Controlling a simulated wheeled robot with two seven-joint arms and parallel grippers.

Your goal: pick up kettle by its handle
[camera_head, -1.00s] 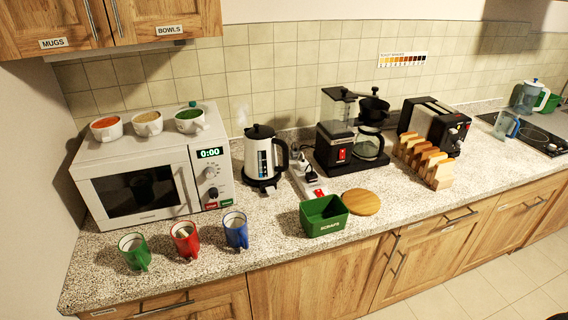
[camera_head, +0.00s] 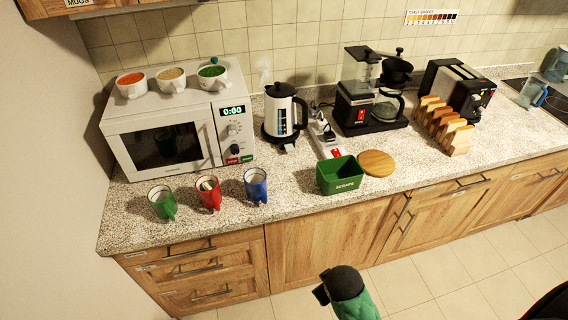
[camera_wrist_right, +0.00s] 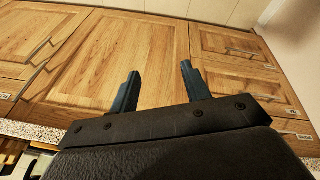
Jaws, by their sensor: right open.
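The kettle (camera_head: 279,113), white with a black lid and base, stands upright on the counter between the microwave and the coffee maker. Its black handle (camera_head: 303,112) is on its right side and is unobstructed in the head view. In the right wrist view my right gripper (camera_wrist_right: 160,70) has its two dark fingers apart, with nothing between them. It faces the wooden cabinet fronts, away from the kettle, which does not show in that view. I cannot make out its fingers in the head view. My left gripper is not in view.
The microwave (camera_head: 172,136) bears several bowls. Green, red (camera_head: 209,192) and blue mugs line the counter's front. A power strip (camera_head: 324,137), green scraps bin (camera_head: 340,177) and coffee maker (camera_head: 371,112) are right of the kettle. A black-and-green shape (camera_head: 347,292), unidentified, is at bottom centre.

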